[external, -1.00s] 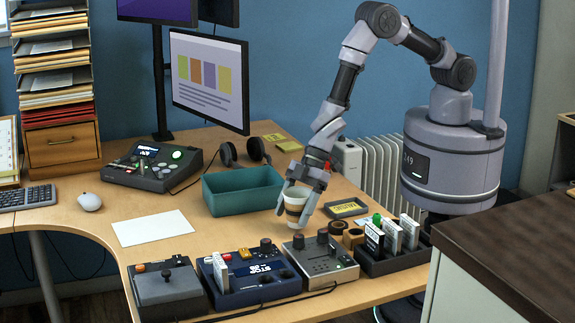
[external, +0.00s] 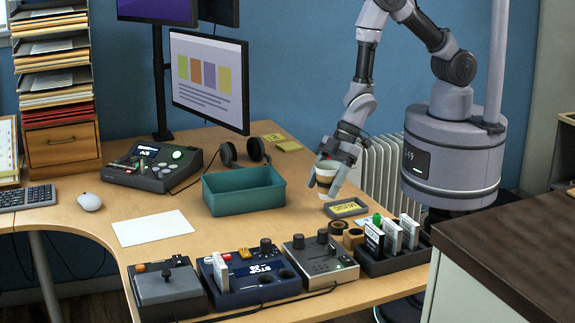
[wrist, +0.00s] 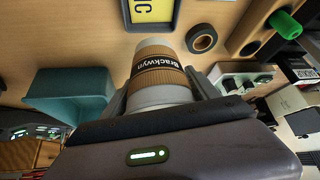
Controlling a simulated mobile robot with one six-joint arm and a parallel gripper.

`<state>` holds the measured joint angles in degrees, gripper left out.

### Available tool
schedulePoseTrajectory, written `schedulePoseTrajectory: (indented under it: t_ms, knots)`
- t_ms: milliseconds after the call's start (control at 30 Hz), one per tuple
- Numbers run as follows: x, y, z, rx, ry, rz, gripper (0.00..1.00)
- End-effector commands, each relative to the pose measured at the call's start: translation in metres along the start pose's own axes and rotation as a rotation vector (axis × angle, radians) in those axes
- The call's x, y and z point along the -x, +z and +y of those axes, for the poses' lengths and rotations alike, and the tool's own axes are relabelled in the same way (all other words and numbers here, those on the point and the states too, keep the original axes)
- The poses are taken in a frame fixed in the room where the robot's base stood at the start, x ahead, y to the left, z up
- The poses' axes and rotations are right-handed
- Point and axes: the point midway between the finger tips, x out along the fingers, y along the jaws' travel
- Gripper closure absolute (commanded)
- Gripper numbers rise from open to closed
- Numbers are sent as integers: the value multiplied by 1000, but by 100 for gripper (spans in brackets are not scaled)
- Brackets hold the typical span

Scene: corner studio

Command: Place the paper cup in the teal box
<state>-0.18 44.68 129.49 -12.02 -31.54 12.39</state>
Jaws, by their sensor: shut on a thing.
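The paper cup (external: 326,177) is white with a brown sleeve, and my gripper (external: 335,174) is shut on it. The cup is held above the table, to the right of the teal box, close to upright. In the wrist view the cup (wrist: 160,77) sits between the two fingers, with "Brackwyn" printed on its dark band. The teal box (external: 245,202) stands open on the table, and no contents show in it. It also shows in the wrist view (wrist: 70,88), on the left.
A small dark tray with a yellow label (external: 346,208) lies below the cup. Control panels (external: 250,280) and a dark rack of cards (external: 392,262) line the front edge. Headphones (external: 245,151) and a monitor (external: 210,80) stand behind the box. A white sheet (external: 152,228) lies left.

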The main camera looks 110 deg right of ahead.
Motion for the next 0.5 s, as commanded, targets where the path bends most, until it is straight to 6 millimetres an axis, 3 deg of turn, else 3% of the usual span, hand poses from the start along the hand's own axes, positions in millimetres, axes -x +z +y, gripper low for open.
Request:
schedulePoseTrajectory:
  t_ms: [100,200,400,500]
  knots:
    - [-2,-37,46,-91,57,7,68]
    - [-4,-62,88,-172,109,7,68]
    - [-3,-87,172,-314,208,1,68]
    - [-1,-92,198,-356,240,-1,68]
